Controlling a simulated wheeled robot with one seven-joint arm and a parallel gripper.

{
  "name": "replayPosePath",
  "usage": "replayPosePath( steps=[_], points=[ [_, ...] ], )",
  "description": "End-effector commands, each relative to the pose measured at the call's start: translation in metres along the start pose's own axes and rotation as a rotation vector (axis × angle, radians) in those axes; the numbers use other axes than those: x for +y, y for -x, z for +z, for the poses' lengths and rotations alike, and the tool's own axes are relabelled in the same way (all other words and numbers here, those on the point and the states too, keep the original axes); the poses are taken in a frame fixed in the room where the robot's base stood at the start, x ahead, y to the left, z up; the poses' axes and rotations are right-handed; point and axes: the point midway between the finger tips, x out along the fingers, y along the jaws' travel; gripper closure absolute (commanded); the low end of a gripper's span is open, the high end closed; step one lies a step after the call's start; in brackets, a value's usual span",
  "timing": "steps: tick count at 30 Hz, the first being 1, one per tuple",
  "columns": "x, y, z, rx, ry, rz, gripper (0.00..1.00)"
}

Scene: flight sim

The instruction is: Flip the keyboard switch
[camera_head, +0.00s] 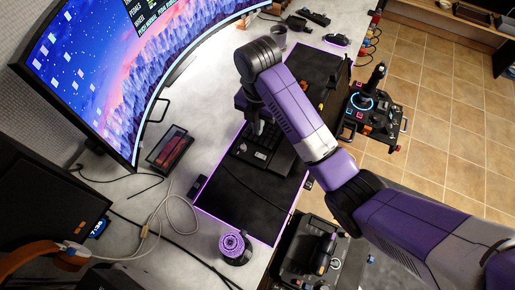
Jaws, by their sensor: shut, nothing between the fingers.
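A black keyboard (262,153) lies on a black desk mat (248,197) with a glowing purple edge. My purple arm reaches in from the lower right and covers part of the keyboard. My gripper (257,127) points down at the keyboard's far left part. It is small in the picture and partly hidden by my wrist, and it looks shut and empty. I cannot tell whether it touches the keyboard. The keyboard switch cannot be made out.
A large curved monitor (110,65) stands along the left. A phone-like device (170,149), loose cables and a round purple-topped knob (233,246) are on the grey desk. A joystick unit (372,105) stands at the desk's right edge, above the tiled floor.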

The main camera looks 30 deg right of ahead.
Motion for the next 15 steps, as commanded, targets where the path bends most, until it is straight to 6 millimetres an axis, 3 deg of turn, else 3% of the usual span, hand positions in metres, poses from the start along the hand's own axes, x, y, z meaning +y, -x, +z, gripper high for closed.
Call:
replayPosePath(
  steps=[5, 15],
  points=[
    [0.000, -0.009, 0.000, 0.000, -0.001, 0.000, 1.00],
    [-0.001, -0.056, -0.001, 0.003, -0.003, -0.003, 1.00]
  ],
)
